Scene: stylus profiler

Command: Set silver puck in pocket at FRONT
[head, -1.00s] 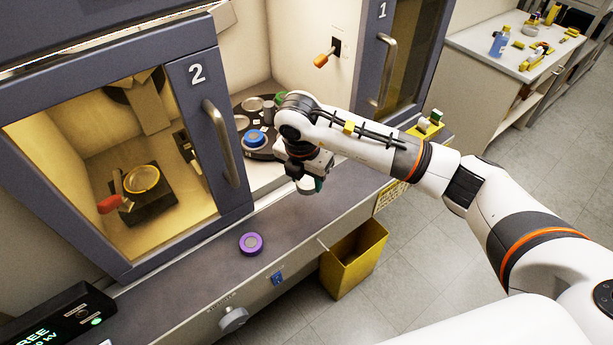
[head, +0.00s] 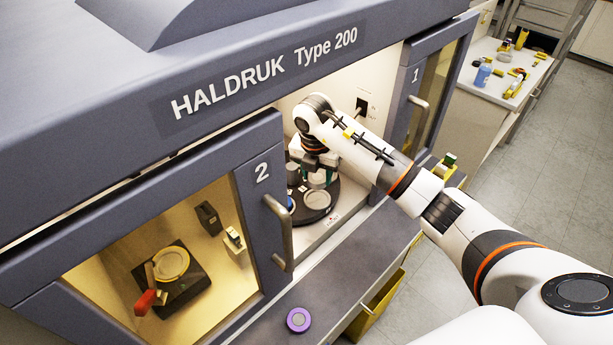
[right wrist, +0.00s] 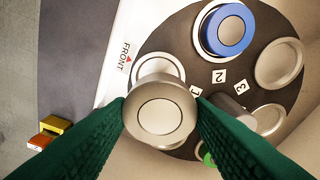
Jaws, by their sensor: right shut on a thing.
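The silver puck (right wrist: 160,115) is between the green fingers of my right gripper (right wrist: 161,108), which is shut on it. In the head view my right gripper (head: 318,172) is inside the lit opening, over the dark turntable (head: 334,187). The wrist view shows the FRONT label (right wrist: 124,57) on a white strip beside the turntable (right wrist: 185,45). The pocket nearest that label (right wrist: 158,66) is partly covered by the held puck, which appears above and offset from it. A blue puck (right wrist: 230,32) sits in a neighbouring pocket. My left gripper is out of view.
Two other pockets (right wrist: 280,62) (right wrist: 266,119) look empty. A grey knob (right wrist: 229,108) stands near the turntable's middle. Door 2 (head: 262,172) with its bar handle borders the opening on the left. A purple puck (head: 298,320) lies on the front ledge.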

